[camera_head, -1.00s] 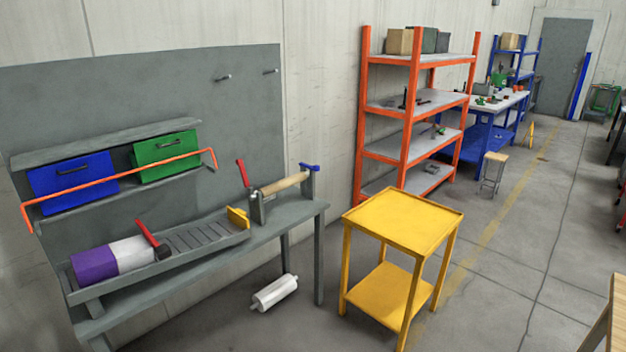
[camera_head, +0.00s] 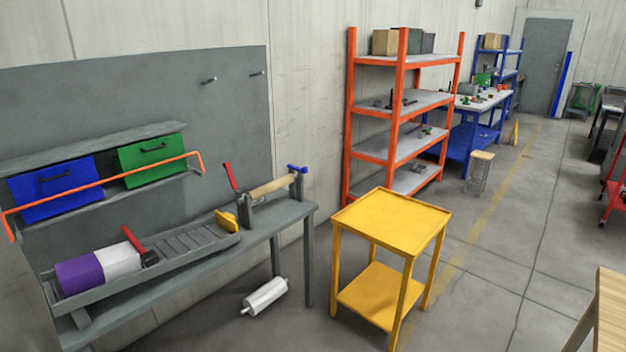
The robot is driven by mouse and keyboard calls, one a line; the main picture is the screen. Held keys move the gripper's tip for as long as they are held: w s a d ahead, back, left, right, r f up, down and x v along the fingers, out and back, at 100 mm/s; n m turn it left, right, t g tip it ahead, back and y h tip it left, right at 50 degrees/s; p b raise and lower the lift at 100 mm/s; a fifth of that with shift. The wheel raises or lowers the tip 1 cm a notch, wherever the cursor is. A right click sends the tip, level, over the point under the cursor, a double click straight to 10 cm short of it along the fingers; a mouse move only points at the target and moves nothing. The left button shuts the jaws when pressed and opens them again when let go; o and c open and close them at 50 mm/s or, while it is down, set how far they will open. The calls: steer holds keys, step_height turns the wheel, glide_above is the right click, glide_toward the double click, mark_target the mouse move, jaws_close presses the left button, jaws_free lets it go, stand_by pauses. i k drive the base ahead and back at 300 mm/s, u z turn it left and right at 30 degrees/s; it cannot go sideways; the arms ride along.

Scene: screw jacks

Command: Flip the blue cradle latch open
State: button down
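The blue latch (camera_head: 297,169) sits on top of the right upright of the cradle (camera_head: 272,205), at the right end of the grey bench (camera_head: 290,222). A tan roller (camera_head: 274,186) lies across the cradle between its two uprights. A red lever (camera_head: 230,177) sticks up at the cradle's left end. The latch looks laid across the upright's top, but it is too small to tell its exact position. My gripper is not in view.
A tray (camera_head: 190,243) with a purple and white roll (camera_head: 98,268) lies on the bench. A white roller (camera_head: 265,297) lies on the floor beneath. A yellow cart (camera_head: 392,218) stands right of the bench. An orange shelf (camera_head: 400,120) stands behind.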

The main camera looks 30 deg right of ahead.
mark_target(304, 170)
steer(key=i, duration=0.95)
steer(key=u, duration=0.05)
